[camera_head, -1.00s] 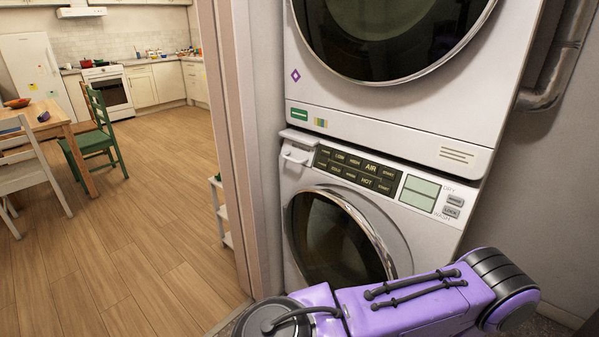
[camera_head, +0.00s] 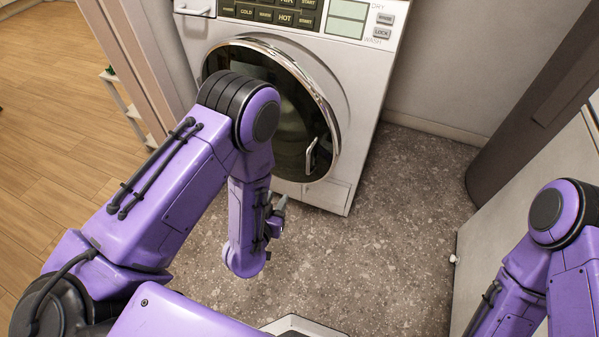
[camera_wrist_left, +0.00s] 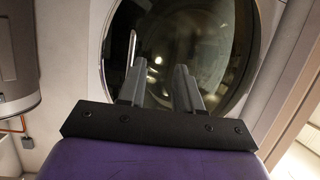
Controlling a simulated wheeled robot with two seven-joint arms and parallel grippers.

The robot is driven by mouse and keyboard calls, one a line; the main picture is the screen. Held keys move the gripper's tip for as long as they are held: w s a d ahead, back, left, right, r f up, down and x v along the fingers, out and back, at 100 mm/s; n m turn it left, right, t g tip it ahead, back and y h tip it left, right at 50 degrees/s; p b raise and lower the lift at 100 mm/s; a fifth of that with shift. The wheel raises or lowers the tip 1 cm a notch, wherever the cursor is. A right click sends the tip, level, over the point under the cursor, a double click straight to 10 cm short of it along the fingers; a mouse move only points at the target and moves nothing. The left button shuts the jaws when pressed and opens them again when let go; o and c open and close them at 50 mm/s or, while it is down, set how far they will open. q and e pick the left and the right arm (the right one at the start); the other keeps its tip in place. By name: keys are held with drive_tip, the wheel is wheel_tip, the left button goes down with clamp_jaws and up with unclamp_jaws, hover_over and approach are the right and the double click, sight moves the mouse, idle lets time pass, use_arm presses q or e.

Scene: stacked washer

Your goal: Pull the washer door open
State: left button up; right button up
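The washer (camera_head: 345,85) has a round door (camera_head: 225,55) with dark glass and a chrome rim; it looks shut. Its upright handle (camera_head: 311,155) is at the door's right side, and the handle also shows in the left wrist view (camera_wrist_left: 132,48). My left gripper (camera_head: 279,210) is low in front of the door, below and left of the handle in the head view. In the left wrist view its two fingers (camera_wrist_left: 160,75) are apart with nothing between them, pointing at the glass, apart from the handle. My right arm (camera_head: 545,245) shows at the right edge; its gripper is out of view.
Speckled floor (camera_head: 380,240) is clear in front of the washer. A pale cabinet-like panel (camera_head: 500,230) and a dark column (camera_head: 525,120) stand at the right. A door frame (camera_head: 135,60) and a small white shelf (camera_head: 125,100) are at the left.

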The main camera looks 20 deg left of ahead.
sight(308, 161)
use_arm(q)
drive_tip(key=w+d+r+t, duration=0.1)
drive_tip(key=w, duration=0.4)
drive_tip(key=w+d+r+t+h+b, duration=0.1)
drive_tip(key=w, duration=0.4)
drive_tip(key=w+d+m+t, duration=0.1)
drive_tip(key=w+d, duration=0.1)
drive_tip(key=w, duration=0.2)
drive_tip(key=shift+w+d+r+t, duration=0.1)
drive_tip(key=shift+w+r+t, duration=0.3)
clamp_jaws()
use_arm(e)
wheel_tip(308, 161, down, 4)
drive_tip(key=shift+r, duration=0.1)
